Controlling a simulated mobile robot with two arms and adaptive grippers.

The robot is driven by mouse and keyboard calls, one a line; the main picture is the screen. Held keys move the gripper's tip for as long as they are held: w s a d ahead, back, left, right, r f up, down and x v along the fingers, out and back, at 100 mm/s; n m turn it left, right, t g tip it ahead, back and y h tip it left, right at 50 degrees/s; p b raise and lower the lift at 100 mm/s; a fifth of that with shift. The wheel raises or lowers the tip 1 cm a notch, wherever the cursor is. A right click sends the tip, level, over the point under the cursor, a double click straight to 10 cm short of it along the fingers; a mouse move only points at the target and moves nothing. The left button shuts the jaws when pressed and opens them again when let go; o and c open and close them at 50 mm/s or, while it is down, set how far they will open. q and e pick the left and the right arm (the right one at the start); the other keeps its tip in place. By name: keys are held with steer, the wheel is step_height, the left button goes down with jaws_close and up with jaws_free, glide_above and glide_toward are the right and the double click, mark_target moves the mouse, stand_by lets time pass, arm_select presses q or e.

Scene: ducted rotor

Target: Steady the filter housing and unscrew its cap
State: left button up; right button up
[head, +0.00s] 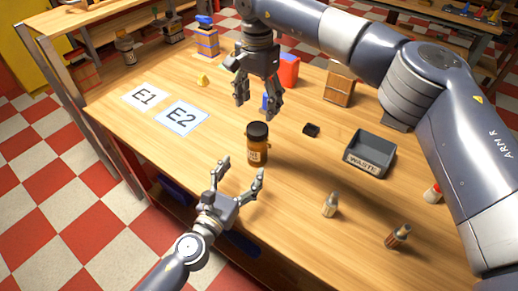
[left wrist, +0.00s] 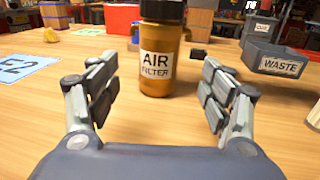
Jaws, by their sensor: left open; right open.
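The filter housing (head: 255,153) is an amber jar standing upright on the wooden table, with a dark cap (head: 257,131) on top. In the left wrist view the housing (left wrist: 160,80) carries an "AIR FILTER" label, and its dark cap (left wrist: 163,10) is cut by the top edge. My left gripper (head: 240,174) is open in front of the housing, its fingers pointing toward it without closing on it. In the left wrist view the left gripper's fingers (left wrist: 160,95) stand wide on either side of the housing. My right gripper (head: 256,108) is open, pointing down above the cap and apart from it.
A grey WASTE bin (head: 369,154) and a small black block (head: 311,130) stand right of the housing. Two small bottles (head: 331,204) (head: 398,235) stand at the front right. Sheets E1 (head: 146,96) and E2 (head: 181,118) lie left. Bare table lies between.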

mark_target(254, 151)
arm_select(q)
steer(key=shift+w+d+r, duration=0.1)
steer(key=shift+w+d, duration=0.05)
steer(key=shift+w, duration=0.25)
steer(key=x, duration=0.9)
steer(key=shift+w+d, duration=0.15)
steer(key=shift+w, duration=0.2)
steer(key=shift+c, duration=0.3)
arm_select(e)
steer(key=shift+a, duration=0.1)
